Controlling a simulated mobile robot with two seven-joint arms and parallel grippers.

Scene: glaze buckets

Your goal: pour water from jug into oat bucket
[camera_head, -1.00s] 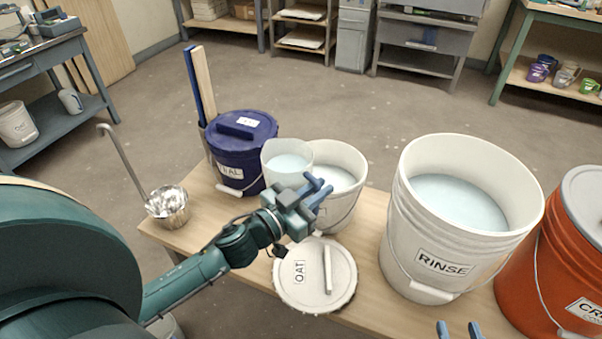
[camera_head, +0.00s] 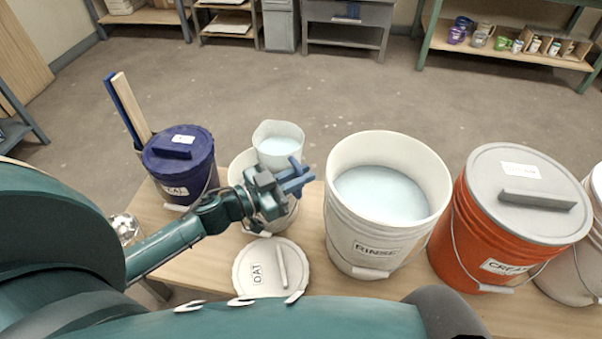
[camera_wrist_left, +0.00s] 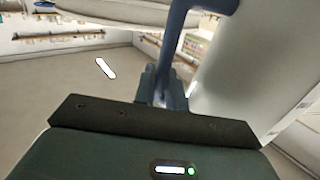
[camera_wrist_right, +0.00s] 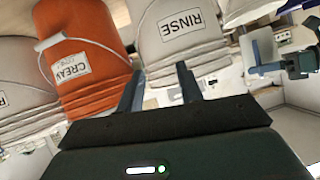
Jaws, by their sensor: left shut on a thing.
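The pale jug (camera_head: 278,142) holds bluish water and looks almost upright. My left gripper (camera_head: 294,180) is shut on it; the jug's pale side (camera_wrist_left: 240,70) fills the right of the left wrist view. The jug appears over the far right part of the open white bucket (camera_head: 240,168), which the jug and my gripper partly hide. The lid marked OAT (camera_head: 262,252) lies flat on the table in front of that bucket. No stream of water shows. My right gripper (camera_wrist_right: 160,90) is open and empty, seen only in the right wrist view.
The RINSE bucket (camera_head: 343,215), open with bluish liquid, stands right of the white bucket. Farther right is an orange lidded bucket (camera_head: 470,215). A dark blue lidded bucket (camera_head: 200,160) stands at left.

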